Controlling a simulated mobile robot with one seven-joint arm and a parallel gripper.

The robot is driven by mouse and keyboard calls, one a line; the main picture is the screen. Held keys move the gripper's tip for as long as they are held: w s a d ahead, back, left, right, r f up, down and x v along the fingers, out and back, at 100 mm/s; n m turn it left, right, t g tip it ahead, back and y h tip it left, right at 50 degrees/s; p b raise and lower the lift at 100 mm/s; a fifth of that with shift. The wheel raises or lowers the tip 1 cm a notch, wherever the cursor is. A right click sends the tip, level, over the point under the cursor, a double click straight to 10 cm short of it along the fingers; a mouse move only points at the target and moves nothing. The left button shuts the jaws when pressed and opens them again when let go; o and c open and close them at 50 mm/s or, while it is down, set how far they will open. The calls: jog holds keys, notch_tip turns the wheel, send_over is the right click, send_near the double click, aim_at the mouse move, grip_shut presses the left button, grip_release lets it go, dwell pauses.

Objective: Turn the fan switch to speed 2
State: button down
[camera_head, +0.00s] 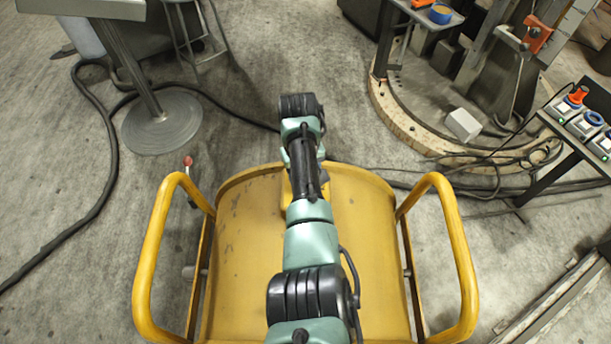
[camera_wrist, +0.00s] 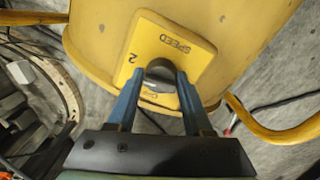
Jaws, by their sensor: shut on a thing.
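The fan switch is a dark, rounded knob (camera_wrist: 160,74) on a yellow plate (camera_wrist: 194,54) in the wrist view. The plate carries the word SPEED to the upper right of the knob and a 2 to its upper left. A small marking just below the knob is partly covered by the fingers and hard to read. My gripper (camera_wrist: 160,82) has its two blue fingers shut on the knob, one on each side. I cannot tell which mark the knob points to. In the head view the switch and my gripper are hidden.
A round-footed metal stand (camera_head: 162,124) is at the upper left of the head view. A thick black cable (camera_head: 112,160) runs along the floor. A curved wooden-edged platform (camera_head: 408,128) and a small table (camera_head: 570,140) with coloured devices are at the right.

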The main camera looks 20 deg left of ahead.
jog(key=shift+a+m, duration=0.1)
jog(key=shift+m, duration=0.7)
jog(key=shift+c, duration=1.8)
grip_release()
notch_tip(320, 180, up, 13)
jog(key=shift+a+p, duration=0.3)
jog(key=shift+p, duration=0.1)
jog(key=shift+s, duration=0.1)
